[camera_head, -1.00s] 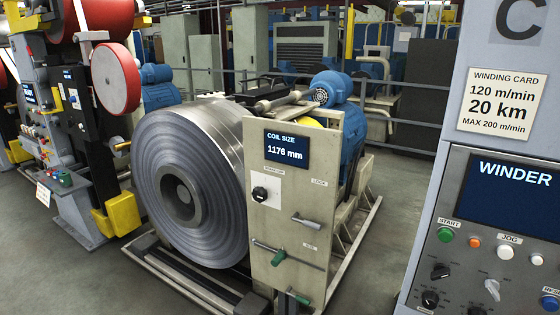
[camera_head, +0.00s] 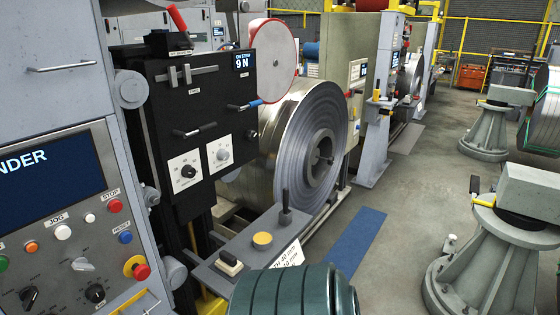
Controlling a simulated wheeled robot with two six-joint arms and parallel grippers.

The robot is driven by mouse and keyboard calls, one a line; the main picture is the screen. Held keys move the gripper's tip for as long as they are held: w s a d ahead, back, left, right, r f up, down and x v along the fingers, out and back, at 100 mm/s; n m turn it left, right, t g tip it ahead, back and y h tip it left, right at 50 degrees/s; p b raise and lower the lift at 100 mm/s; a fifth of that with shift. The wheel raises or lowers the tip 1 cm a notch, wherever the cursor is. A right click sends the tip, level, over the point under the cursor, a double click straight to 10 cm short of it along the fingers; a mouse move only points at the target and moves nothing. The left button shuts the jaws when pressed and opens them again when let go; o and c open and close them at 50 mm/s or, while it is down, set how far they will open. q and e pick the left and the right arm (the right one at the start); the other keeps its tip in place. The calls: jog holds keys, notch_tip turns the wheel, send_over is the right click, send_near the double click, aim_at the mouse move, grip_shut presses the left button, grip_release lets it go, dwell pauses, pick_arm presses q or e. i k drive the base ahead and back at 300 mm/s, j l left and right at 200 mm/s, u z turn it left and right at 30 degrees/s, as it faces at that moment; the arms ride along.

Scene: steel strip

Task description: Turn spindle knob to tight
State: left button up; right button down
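No label that I can read names a spindle knob. A black machine head (camera_head: 163,133) stands left of centre. It carries two round dial knobs on white plates, a lower left one (camera_head: 188,171) and an upper right one (camera_head: 222,155); their lettering is too small to read. A large steel strip coil (camera_head: 305,135) stands behind the machine head. Neither of my grippers shows in this view, so nothing is seen touching any knob.
A grey winder console (camera_head: 55,215) with buttons and small knobs fills the left. A grey ledge (camera_head: 255,250) with a dark lever and yellow button juts forward. A dark green ribbed cylinder (camera_head: 290,292) is at the bottom edge. Grey pedestals (camera_head: 495,245) stand right; open floor lies between.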

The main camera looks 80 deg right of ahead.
aim_at(331, 160)
jog(key=z, duration=3.05)
jog(key=i+l, duration=0.25)
jog(key=i, duration=0.2)
jog(key=i+l, duration=0.2)
jog(key=i, duration=0.2)
